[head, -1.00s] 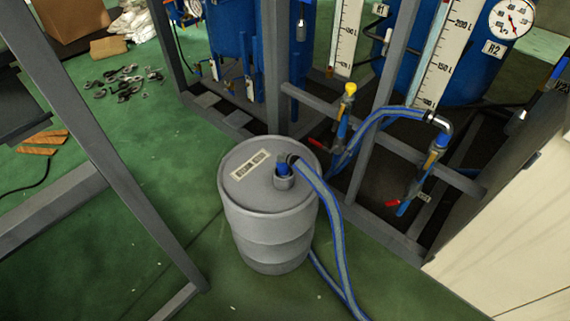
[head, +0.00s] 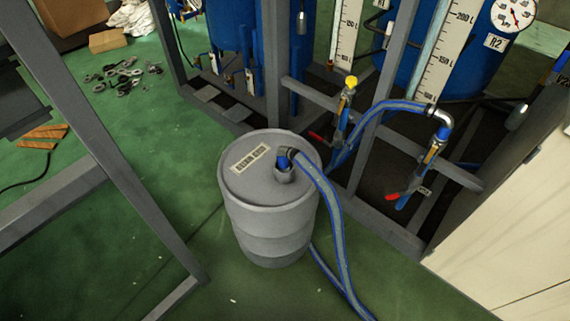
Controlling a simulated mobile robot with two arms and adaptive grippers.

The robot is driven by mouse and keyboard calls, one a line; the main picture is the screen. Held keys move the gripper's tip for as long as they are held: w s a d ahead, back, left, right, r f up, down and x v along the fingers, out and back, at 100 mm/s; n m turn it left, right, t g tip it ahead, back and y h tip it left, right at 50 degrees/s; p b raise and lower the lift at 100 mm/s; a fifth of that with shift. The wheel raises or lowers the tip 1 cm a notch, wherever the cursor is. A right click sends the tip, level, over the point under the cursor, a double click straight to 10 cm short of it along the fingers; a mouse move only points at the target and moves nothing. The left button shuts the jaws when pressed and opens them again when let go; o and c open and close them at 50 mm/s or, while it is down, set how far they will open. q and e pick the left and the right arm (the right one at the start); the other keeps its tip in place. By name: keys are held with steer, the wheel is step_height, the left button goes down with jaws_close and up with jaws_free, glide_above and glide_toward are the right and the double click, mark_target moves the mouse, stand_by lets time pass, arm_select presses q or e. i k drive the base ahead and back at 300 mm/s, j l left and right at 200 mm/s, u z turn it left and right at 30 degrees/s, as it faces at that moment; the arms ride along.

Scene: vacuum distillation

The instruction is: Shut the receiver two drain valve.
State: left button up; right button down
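The receiver R2 (head: 425,60) is a blue tank at the upper right with a white level scale and a label "R2". Below it, a pipe with a metal elbow (head: 441,117) and a blue hose runs down to a valve with a red lever (head: 393,197). The lever sticks out to the left of the pipe's lower end, beside a small tag (head: 424,191) too small to read. I cannot tell from its angle whether the valve is open or shut. Neither of my grippers is in view.
A grey drum (head: 268,200) with a hose elbow on top stands in front of the grey frame. A second red lever (head: 318,137) sits below a yellow-topped pipe (head: 350,85). A pale panel (head: 510,235) borders the right.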

mark_target(397, 195)
steer(key=i+l+z, duration=0.25)
steer(key=z, duration=0.15)
steer(key=i+l+z, duration=0.4)
steer(key=k+j, duration=0.05)
steer(key=k, duration=0.05)
